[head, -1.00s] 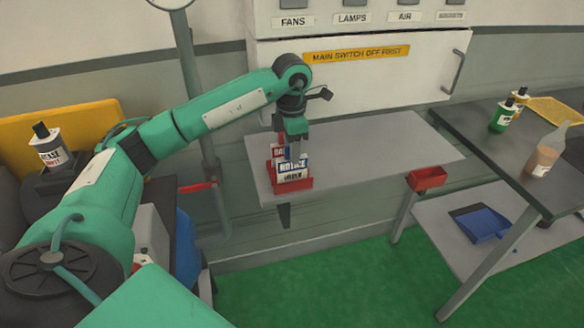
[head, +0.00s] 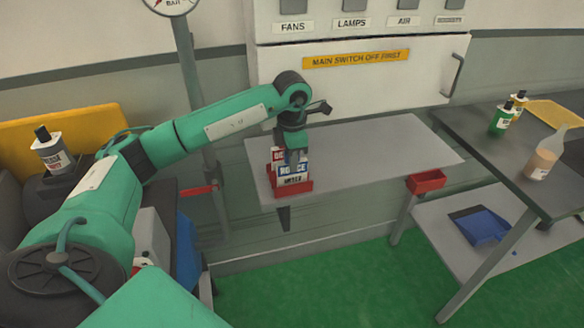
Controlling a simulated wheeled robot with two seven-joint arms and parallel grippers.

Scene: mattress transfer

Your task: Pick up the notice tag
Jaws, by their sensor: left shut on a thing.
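The notice tag (head: 293,178), white with a blue band, stands upright in the small red holder (head: 292,188) at the left end of the grey wall shelf. A second tag with a red band (head: 278,156) stands just behind it in the same holder. My left gripper (head: 297,163) points down from above and is shut on the notice tag, its fingers covering part of the tag's upper edge and lettering. The tag's lower edge is hidden by the holder. My right gripper is not in view.
The grey shelf (head: 380,150) is bare to the right of the holder. A dark table (head: 495,140) with bottles stands at right. A pole (head: 190,85) rises behind my left arm.

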